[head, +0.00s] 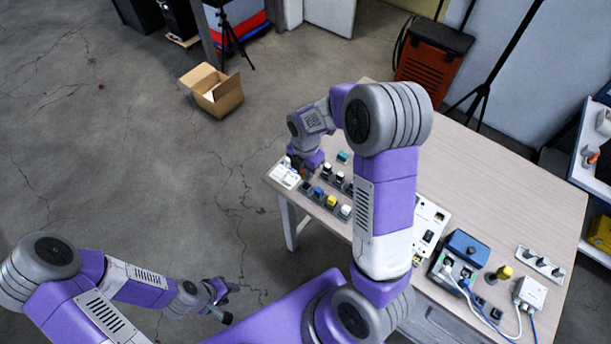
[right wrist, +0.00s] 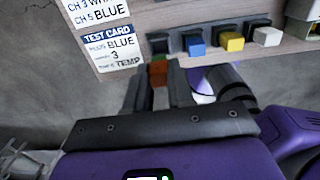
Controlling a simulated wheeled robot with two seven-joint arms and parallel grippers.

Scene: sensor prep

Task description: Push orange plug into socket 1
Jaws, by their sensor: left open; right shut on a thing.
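My right gripper (head: 305,167) is at the far left end of the table. In the right wrist view the right gripper (right wrist: 158,88) is shut on the orange plug (right wrist: 158,73), which sits between its fingers just in front of the table edge. The arm hides most of the plug in the head view. My left gripper (head: 224,298) is open and empty, off the table at lower left. A white panel (head: 437,216) with dark openings lies partly behind my right arm. I cannot tell which opening is socket 1.
A dark rack with blue (right wrist: 195,46), yellow (right wrist: 232,42) and white (right wrist: 267,37) plugs lies along the near edge. A test card (right wrist: 109,47) reads "BLUE", "3", "TEMP". A blue-topped box (head: 467,247), power strip (head: 540,262) and white cabled box (head: 530,293) stand at right.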

